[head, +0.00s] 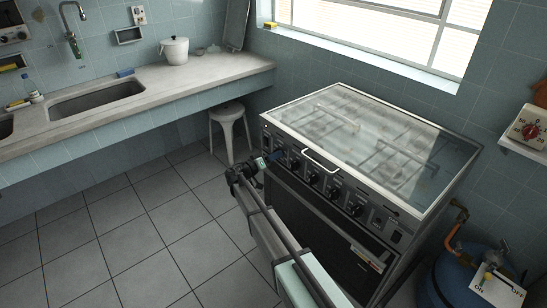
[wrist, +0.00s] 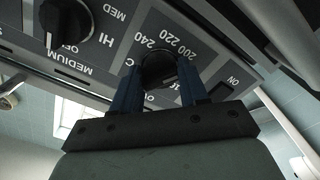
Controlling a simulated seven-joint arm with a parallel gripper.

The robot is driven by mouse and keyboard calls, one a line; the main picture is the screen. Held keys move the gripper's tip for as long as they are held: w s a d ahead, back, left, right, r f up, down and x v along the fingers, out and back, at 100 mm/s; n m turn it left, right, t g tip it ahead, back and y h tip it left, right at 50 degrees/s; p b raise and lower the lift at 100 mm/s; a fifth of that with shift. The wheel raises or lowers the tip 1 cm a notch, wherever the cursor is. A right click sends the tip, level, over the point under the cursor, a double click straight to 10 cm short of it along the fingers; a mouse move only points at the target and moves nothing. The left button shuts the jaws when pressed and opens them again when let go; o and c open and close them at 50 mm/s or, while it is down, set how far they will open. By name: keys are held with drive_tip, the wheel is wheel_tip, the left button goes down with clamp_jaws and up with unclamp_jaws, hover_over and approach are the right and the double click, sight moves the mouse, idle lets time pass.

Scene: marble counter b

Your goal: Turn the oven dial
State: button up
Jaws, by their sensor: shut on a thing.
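The oven dial (wrist: 158,68) is a round black knob on the stove's grey front panel, with the numbers 200, 220 and 240 printed around it. In the wrist view my gripper (wrist: 160,88) has one blue finger on each side of the dial and is shut on it. In the head view my gripper (head: 273,157) is at the left end of the stove's knob row and hides the dial there. The fingers cover part of the dial's markings, so I cannot tell its exact setting.
A burner knob (wrist: 66,22) marked HI and MED is beside the dial. More black knobs (head: 332,191) run along the panel, below the stove's glass lid (head: 400,130). A white stool (head: 229,118) stands left of the stove. A blue gas cylinder (head: 455,275) stands at its right. Tiled floor (head: 130,225) is clear.

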drive_tip(key=shift+n, duration=0.3)
drive_tip(key=o, duration=1.1)
drive_tip(key=shift+c, duration=0.2)
drive_tip(key=v, duration=1.3)
drive_tip(key=shift+s+a, duration=0.25)
drive_tip(key=shift+s, duration=0.05)
drive_tip(key=shift+r, duration=0.1)
